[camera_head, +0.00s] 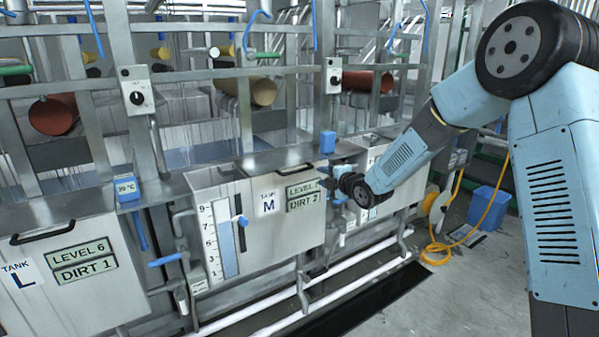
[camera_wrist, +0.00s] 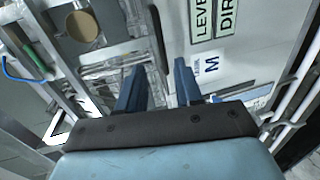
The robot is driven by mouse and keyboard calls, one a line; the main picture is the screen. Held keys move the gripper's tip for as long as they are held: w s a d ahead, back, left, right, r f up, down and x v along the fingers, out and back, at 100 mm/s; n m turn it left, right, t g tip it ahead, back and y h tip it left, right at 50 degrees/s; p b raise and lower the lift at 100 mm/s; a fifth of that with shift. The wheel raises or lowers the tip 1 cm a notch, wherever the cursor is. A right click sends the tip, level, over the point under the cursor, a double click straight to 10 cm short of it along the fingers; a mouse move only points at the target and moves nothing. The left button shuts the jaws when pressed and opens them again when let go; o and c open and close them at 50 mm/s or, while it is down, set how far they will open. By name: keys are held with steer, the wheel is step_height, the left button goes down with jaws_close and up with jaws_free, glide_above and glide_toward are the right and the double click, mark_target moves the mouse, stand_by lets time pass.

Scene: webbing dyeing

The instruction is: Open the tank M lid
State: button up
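Tank M (camera_head: 265,230) is a grey metal box with an "M" label and green level and dirt plates on its front. Its lid (camera_head: 265,158) lies flat on top, down, with a dark handle (camera_head: 294,169) along the front edge. My gripper (camera_head: 328,181) is at the upper right of the tank front, close to the handle's right end. In the wrist view my gripper's two blue fingers (camera_wrist: 160,82) are apart. A dark bar, likely the handle (camera_wrist: 158,35), shows in line with the gap between them. I cannot tell whether they touch it.
Tank L (camera_head: 65,290) stands left, with its own handle. A blue temperature box (camera_head: 127,188), a blue box (camera_head: 327,142) and upright metal posts stand around the tank tops. Pipes run below. A blue bin (camera_head: 488,207) and yellow hose (camera_head: 437,252) are on the right floor.

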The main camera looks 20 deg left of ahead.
mark_target(301, 170)
steer(key=x, duration=1.4)
steer(key=shift+s+a+f, duration=0.1)
steer(key=shift+s, duration=0.05)
jaws_close()
